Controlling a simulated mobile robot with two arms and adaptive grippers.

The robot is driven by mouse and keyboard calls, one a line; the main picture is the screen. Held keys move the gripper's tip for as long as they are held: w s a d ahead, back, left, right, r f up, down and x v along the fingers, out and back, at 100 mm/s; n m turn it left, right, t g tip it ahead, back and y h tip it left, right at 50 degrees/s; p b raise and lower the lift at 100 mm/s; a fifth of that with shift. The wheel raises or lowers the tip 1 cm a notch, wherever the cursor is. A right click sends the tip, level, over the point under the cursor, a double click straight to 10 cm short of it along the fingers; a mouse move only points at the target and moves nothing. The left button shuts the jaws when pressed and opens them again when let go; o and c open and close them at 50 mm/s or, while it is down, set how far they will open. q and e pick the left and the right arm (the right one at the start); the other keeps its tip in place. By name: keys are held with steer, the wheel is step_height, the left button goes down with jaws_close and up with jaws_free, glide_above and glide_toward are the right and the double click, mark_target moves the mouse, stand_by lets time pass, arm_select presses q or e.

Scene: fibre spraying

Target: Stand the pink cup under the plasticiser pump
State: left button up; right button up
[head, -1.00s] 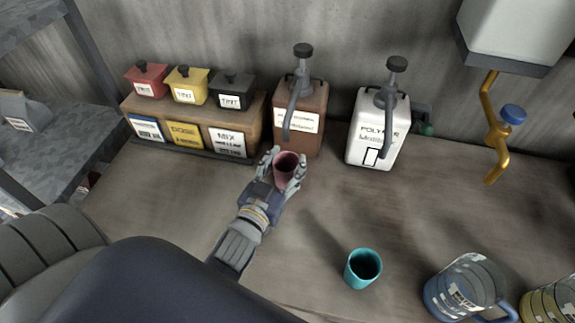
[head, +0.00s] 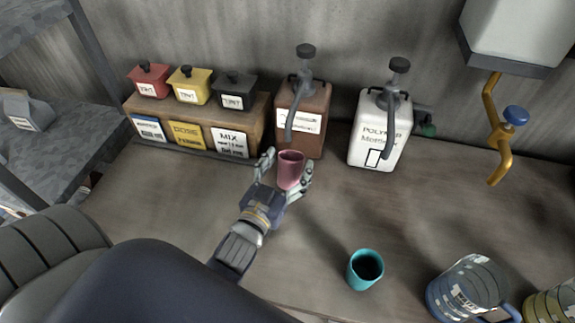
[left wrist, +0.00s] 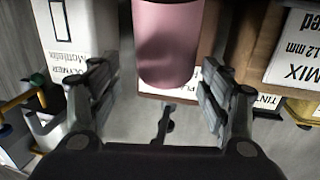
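The pink cup (head: 290,172) stands upright in front of the brown pump container (head: 313,143), whose label is partly readable. In the head view the cup's mouth is just below the tip of that pump's grey spout (head: 291,122). I cannot tell whether it is exactly under it. My left gripper (head: 284,172) is open, with a finger on either side of the cup. In the left wrist view the cup (left wrist: 166,45) sits ahead of the spread fingers (left wrist: 158,95), with gaps on both sides. My right gripper is not in view.
A white polymer pump container (head: 379,135) stands to the right. A teal cup (head: 364,270) and a clear blue-based jug (head: 466,289) are near the front. A wooden box rack (head: 258,122) is at left. A gold tap (head: 498,150) hangs at right. The mid-right bench is clear.

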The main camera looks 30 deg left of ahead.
arm_select(q)
steer(key=shift+s+f, duration=0.1)
steer(key=shift+f, duration=0.5)
steer(key=shift+r+p, duration=0.35)
steer(key=shift+r, duration=0.2)
steer(key=shift+s+f, duration=0.1)
steer(key=shift+s, duration=0.15)
steer(key=s+b, duration=0.1)
steer(key=s, duration=0.5)
steer(key=s+r+b, duration=0.1)
steer(key=s, duration=0.2)
steer(key=shift+s+d+b, duration=0.2)
steer(key=shift+d+b, duration=0.1)
steer(key=shift+s+d+r, duration=0.1)
steer(key=shift+s+r, duration=0.1)
steer(key=shift+s, duration=0.7)
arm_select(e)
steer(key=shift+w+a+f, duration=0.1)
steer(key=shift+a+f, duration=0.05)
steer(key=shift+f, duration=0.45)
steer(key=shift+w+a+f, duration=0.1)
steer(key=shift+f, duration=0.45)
arm_select(q)
steer(key=shift+r, duration=0.1)
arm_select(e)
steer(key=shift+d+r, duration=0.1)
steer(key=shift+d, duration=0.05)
